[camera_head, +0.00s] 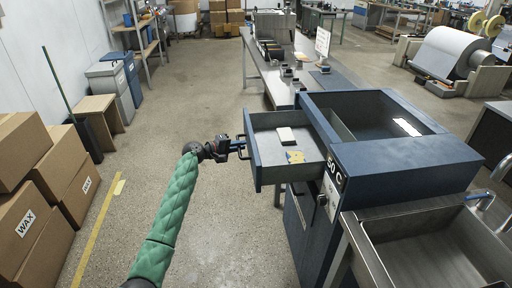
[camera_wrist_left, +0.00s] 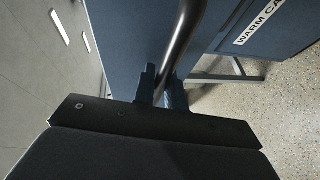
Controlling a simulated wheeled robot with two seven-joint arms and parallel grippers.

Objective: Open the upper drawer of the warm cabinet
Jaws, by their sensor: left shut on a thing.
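The warm cabinet (camera_head: 395,165) is a dark blue box with a "50 C" label on its front corner. Its upper drawer (camera_head: 253,168) is pulled out to the left and shows a grey interior. My left gripper (camera_head: 238,146) is at the drawer's bar handle, on the outer face. In the left wrist view, the fingers (camera_wrist_left: 162,88) are shut around the dark curved handle (camera_wrist_left: 182,45). A "WARM CA" label (camera_wrist_left: 260,22) shows there too. My right gripper is not in view.
A metal sink (camera_head: 435,250) adjoins the cabinet at the lower right. A long table (camera_head: 262,75) with small items stands behind the drawer. Cardboard boxes (camera_head: 35,190) marked WAX are stacked at the left. The floor between boxes and drawer is clear.

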